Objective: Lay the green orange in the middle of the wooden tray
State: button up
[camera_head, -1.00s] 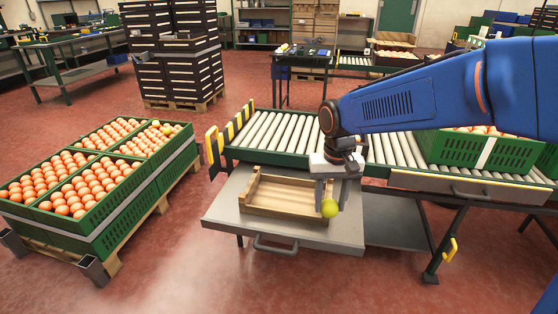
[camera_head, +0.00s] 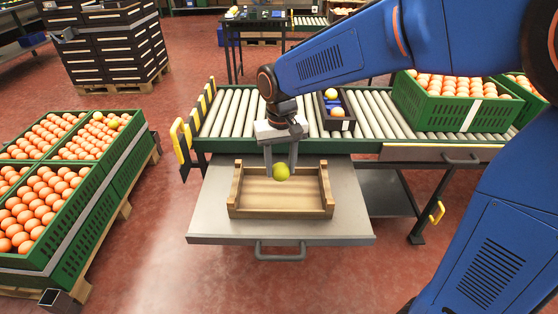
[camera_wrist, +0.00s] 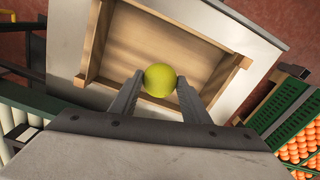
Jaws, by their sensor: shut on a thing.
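The green orange (camera_head: 281,172) is a yellow-green ball held between the fingertips of my gripper (camera_head: 281,166). In the wrist view the green orange (camera_wrist: 160,80) sits between the two grey fingers of my gripper (camera_wrist: 160,84). The wooden tray (camera_head: 281,212) is an open, shallow box on a grey metal shelf. In the head view the green orange shows over the back part of the tray. In the wrist view the tray (camera_wrist: 215,78) lies behind and below it. The gap between orange and tray floor is hard to judge.
The grey shelf (camera_head: 205,222) has bare room around the tray. A roller conveyor (camera_head: 235,113) runs behind it, with a small dark box (camera_head: 347,123) holding fruit and a green crate (camera_head: 432,106) of oranges. Green crates (camera_head: 75,225) of oranges stand at left.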

aim_at(281, 180)
jog(key=shift+f, duration=2.95)
jog(key=shift+f, duration=0.6)
jog(key=o, duration=1.6)
jog(key=shift+c, duration=0.2)
jog(key=shift+r, duration=0.15)
jog(key=shift+r, duration=3.85)
jog(key=shift+d, duration=0.15)
